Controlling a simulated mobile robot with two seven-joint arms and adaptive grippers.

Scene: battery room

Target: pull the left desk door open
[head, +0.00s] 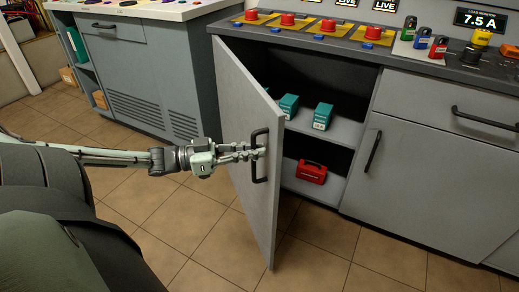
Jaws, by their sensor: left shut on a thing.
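The left desk door (237,105) is a grey panel, swung well out from the desk (350,48). Its black bar handle (260,157) stands upright near the door's free edge. My left gripper (257,152) comes in from the left and is shut on the handle at about its middle. The fingers hide part of the handle. Behind the door the cabinet is open, with teal boxes (322,116) on a shelf and a red case (311,172) below. My right gripper does not show.
The right desk door (400,160) with its black handle is shut, under a shut drawer (455,105). Another cabinet (150,70) stands at the left. The tiled floor (180,220) before the door is clear.

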